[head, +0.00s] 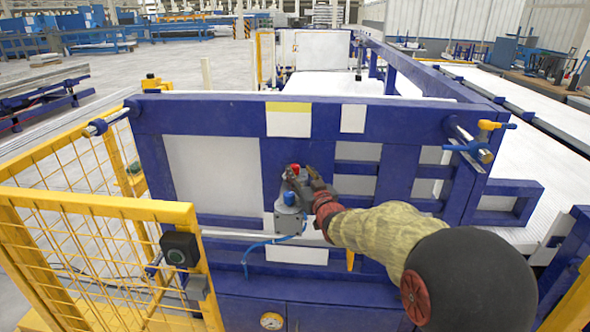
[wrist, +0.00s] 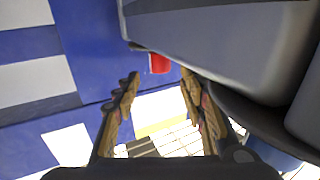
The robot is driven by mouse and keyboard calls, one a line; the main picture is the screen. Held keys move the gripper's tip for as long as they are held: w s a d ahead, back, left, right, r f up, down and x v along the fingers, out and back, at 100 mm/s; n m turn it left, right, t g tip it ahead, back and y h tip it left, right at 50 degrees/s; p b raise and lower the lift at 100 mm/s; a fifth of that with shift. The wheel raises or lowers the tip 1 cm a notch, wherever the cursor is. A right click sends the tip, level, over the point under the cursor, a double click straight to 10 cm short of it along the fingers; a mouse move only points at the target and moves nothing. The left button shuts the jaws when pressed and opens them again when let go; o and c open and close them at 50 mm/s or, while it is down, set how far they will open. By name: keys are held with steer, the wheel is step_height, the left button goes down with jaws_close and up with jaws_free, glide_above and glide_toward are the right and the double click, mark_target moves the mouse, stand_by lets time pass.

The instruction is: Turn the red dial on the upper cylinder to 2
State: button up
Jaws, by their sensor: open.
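The red dial (head: 295,168) shows just above my gripper on the blue frame in the head view. In the wrist view the red dial (wrist: 159,63) sticks out past the edge of a large grey body (wrist: 220,45). My gripper (head: 299,177) is open, and its two fingers (wrist: 157,80) stand apart with nothing between them. The red dial lies just beyond the fingertips, roughly in line with the gap, with no visible contact. The upper cylinder is mostly hidden behind my gripper in the head view. The dial's numbers cannot be read.
A lower grey unit with a blue dial (head: 290,198) sits right below my gripper, with a blue hose (head: 262,243) running from it. White and yellow sheets (head: 288,118) are on the beam above. A yellow mesh fence (head: 90,250) stands at the left.

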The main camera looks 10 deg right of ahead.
mark_target(297, 168)
steer(key=shift+w+a+b, duration=0.2)
steer(key=shift+w+b, duration=0.1)
steer(key=shift+w, duration=1.05)
steer(key=shift+w+a+b, duration=0.15)
steer(key=shift+w+b, duration=0.15)
steer(key=shift+w, duration=1)
steer(key=shift+c, duration=1.4)
steer(key=c, duration=0.8)
jaws_close()
